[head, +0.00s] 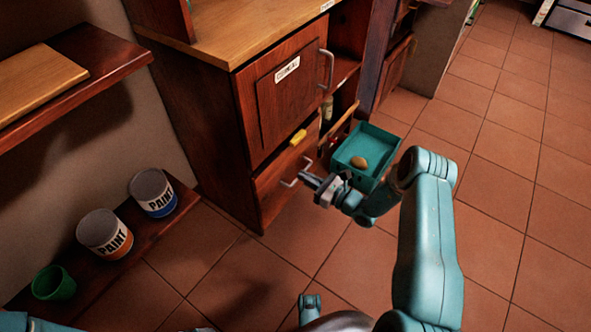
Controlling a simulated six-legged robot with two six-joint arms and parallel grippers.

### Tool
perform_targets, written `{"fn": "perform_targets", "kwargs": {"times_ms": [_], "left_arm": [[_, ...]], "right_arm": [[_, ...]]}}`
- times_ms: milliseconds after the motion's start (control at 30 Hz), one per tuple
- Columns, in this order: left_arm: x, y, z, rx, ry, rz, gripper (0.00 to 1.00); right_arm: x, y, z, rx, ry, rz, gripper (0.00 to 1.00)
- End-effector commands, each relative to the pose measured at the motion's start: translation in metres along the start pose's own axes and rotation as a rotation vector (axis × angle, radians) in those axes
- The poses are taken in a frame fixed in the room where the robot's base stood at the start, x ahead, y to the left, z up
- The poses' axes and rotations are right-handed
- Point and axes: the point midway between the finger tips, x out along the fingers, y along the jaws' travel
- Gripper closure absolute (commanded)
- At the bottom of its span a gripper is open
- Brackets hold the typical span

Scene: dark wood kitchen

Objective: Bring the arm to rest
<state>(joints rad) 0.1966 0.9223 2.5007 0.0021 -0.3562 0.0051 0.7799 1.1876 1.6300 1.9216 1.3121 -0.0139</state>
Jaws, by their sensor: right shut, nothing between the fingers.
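My right arm comes up from the lower right of the head view and bends over to the left. Its gripper (312,180) is shut and empty. It appears close to the metal handle (294,176) of the lower drawer of the wooden cabinet; I cannot tell whether they touch. My left gripper is not in view.
A teal bin (376,138) holding a brown roundish item (359,162) is just behind my right gripper. A cabinet door labelled "CEREAL" (262,110) is shut. Paint cans (153,192) and a green cup (53,284) stand on a low shelf at left. The tiled floor (500,180) at right is clear.

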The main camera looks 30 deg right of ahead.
Motion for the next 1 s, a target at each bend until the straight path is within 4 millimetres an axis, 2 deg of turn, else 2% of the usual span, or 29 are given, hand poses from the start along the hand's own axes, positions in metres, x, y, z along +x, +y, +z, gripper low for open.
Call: {"fn": "perform_targets", "kwargs": {"times_ms": [100, 300, 467, 667, 767, 867, 900, 967, 1000], "left_arm": [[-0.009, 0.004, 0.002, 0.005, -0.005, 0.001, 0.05], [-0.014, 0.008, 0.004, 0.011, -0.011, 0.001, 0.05], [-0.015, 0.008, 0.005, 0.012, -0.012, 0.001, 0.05], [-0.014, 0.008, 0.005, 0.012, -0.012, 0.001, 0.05], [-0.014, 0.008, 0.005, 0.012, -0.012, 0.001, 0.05], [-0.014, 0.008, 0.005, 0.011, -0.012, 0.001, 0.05], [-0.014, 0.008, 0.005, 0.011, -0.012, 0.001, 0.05], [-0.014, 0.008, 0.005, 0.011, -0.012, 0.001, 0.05], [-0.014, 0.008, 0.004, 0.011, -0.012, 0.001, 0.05]], "right_arm": [[-0.024, -0.001, 0.002, 0.003, 0.001, -0.002, 1.00], [-0.051, -0.001, 0.001, 0.001, 0.000, 0.000, 1.00], [-0.060, 0.000, 0.000, 0.002, 0.000, 0.002, 1.00], [-0.059, 0.005, -0.001, 0.002, 0.007, 0.017, 1.00], [-0.051, 0.034, -0.007, 0.003, 0.061, 0.117, 1.00], [-0.046, 0.098, -0.019, -0.017, 0.179, 0.340, 1.00], [-0.049, 0.130, -0.025, -0.041, 0.239, 0.458, 1.00], [-0.061, 0.179, -0.034, -0.105, 0.336, 0.655, 1.00], [-0.076, 0.210, -0.040, -0.169, 0.400, 0.795, 1.00]]}}
